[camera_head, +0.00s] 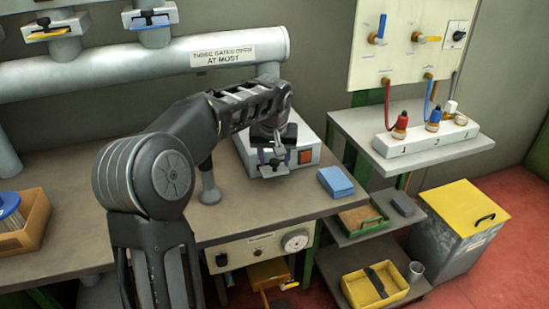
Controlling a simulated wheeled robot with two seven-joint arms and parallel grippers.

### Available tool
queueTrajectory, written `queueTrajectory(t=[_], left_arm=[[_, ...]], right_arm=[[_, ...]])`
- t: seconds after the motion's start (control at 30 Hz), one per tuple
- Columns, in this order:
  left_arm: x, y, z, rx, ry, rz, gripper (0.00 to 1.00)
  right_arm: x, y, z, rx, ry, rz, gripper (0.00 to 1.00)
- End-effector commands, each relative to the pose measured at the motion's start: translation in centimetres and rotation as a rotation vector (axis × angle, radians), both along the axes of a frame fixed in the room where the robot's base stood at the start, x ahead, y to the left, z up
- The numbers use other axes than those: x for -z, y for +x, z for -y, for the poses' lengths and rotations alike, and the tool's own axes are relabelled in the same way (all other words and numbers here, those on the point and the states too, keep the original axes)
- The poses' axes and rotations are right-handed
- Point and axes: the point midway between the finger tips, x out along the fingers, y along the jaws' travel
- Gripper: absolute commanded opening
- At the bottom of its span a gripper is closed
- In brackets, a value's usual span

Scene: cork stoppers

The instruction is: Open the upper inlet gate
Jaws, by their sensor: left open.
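My left arm reaches over the bench from the bottom left. My left gripper (273,163) is open, in front of a light grey box (305,156) with an orange switch. I cannot tell whether it touches the box. Two slide gates show on pipe stubs at the top left: one with a yellow part (47,36), one with a blue part (150,20). Both are far from the gripper. I cannot tell which gate is the upper inlet gate, and part of the area behind my arm is hidden. My right gripper is out of view.
A thick grey pipe (110,66), labelled "THREE GATES OPEN AT MOST", runs behind the bench (75,175). A blue block (335,181) lies right of the box. A wooden tray (30,225) with a brush stands left. A valve panel (412,50) hangs at the right.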

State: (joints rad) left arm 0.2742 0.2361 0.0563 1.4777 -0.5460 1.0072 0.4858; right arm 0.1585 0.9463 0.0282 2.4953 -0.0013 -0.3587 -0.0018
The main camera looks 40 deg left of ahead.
Motion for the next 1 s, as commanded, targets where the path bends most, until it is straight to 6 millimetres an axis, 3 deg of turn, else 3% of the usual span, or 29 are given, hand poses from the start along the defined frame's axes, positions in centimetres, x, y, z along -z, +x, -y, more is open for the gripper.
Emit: queueTrajectory(t=[0.6, 1.0], left_arm=[[-0.02, -0.02, 0.0, 0.0, 0.0, 0.0, 0.01], [-0.04, -0.01, 0.01, 0.0, 0.0, 0.0, 0.0]], right_arm=[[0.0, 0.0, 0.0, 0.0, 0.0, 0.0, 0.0], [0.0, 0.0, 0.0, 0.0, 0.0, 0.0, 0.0]])
